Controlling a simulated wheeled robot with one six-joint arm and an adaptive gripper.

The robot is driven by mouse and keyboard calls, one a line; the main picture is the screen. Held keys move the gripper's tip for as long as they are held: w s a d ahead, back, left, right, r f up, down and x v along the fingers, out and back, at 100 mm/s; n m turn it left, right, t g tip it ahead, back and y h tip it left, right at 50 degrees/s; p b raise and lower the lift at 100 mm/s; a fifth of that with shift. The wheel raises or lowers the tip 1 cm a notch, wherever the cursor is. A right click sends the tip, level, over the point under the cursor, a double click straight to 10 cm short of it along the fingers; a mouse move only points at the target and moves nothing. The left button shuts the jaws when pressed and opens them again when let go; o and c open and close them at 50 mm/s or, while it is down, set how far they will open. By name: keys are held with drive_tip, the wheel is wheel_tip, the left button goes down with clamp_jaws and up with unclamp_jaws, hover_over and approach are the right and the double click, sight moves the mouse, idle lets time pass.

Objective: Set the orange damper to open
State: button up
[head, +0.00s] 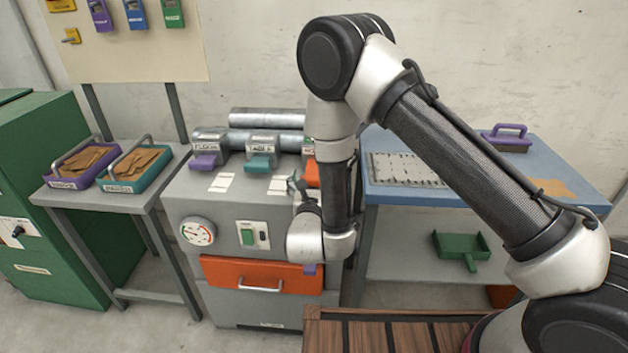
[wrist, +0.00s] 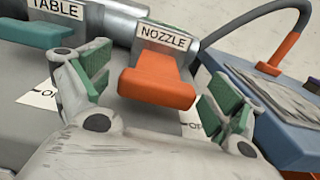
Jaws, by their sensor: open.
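The orange damper handle (wrist: 158,80) sticks out below a grey housing labelled NOZZLE in the wrist view. In the head view only a bit of the orange handle (head: 312,174) shows beside my arm. My gripper (wrist: 150,92) is open, with one green-padded finger on each side of the orange handle and a gap to each. In the head view my gripper (head: 298,185) is mostly hidden behind my wrist. White label cards lie on the machine top near the handle; one reads "OP", the rest hidden by a finger.
A teal damper handle (head: 259,162) labelled TABLE and a purple one (head: 205,161) stand left of the orange one. A blue-topped bench (head: 400,198) is close on the right. Metal pipes (head: 265,140) run behind the dampers.

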drive_tip(key=s, duration=0.7)
drive_tip(key=shift+s, duration=0.3)
drive_tip(key=shift+a, duration=0.1)
